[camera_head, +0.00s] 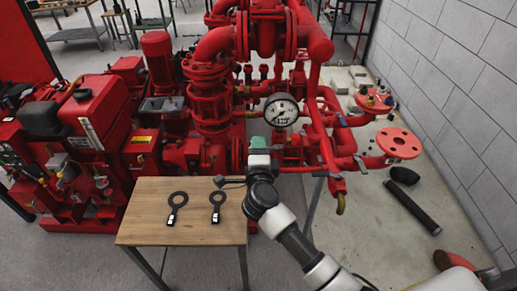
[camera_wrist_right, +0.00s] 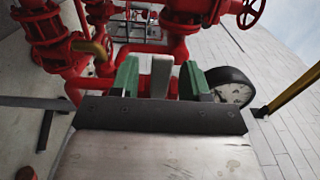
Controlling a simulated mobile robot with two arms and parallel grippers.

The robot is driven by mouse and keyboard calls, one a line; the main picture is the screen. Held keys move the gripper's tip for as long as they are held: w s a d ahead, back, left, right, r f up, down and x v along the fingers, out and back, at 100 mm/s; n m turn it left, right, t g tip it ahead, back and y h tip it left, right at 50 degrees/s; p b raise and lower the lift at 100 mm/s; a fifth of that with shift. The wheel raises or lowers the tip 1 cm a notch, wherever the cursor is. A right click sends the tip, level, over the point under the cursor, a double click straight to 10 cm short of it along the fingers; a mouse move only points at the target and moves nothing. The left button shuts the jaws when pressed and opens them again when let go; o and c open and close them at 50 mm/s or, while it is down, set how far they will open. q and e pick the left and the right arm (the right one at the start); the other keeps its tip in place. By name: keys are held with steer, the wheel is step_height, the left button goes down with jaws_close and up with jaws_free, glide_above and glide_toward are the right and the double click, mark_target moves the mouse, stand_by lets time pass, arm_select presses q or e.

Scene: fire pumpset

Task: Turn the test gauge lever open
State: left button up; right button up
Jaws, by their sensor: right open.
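The round white-faced gauge (camera_head: 281,111) with a dark rim stands in front of the red pipes in the head view. It also shows at the right in the right wrist view (camera_wrist_right: 231,88), partly behind a finger. My right gripper (camera_head: 258,143) has green fingers and is just left of and below the gauge. In the wrist view its fingers (camera_wrist_right: 160,80) are apart, with a pale grey upright piece (camera_wrist_right: 161,76) between them. I cannot tell whether that piece is the lever or touches a finger. No lever shows clearly in the head view. My left gripper is out of view.
A wooden table (camera_head: 150,231) holds two dark ring-shaped tools (camera_head: 176,205) (camera_head: 217,205). A red engine (camera_head: 88,110) is at left. Red pipes and a flange (camera_head: 398,143) crowd the right. A black tube (camera_head: 414,207) lies on the floor near the block wall (camera_head: 452,80).

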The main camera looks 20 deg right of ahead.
steer(key=shift+w+d, duration=0.1)
steer(key=shift+w, duration=0.1)
steer(key=shift+c, duration=0.2)
jaws_close()
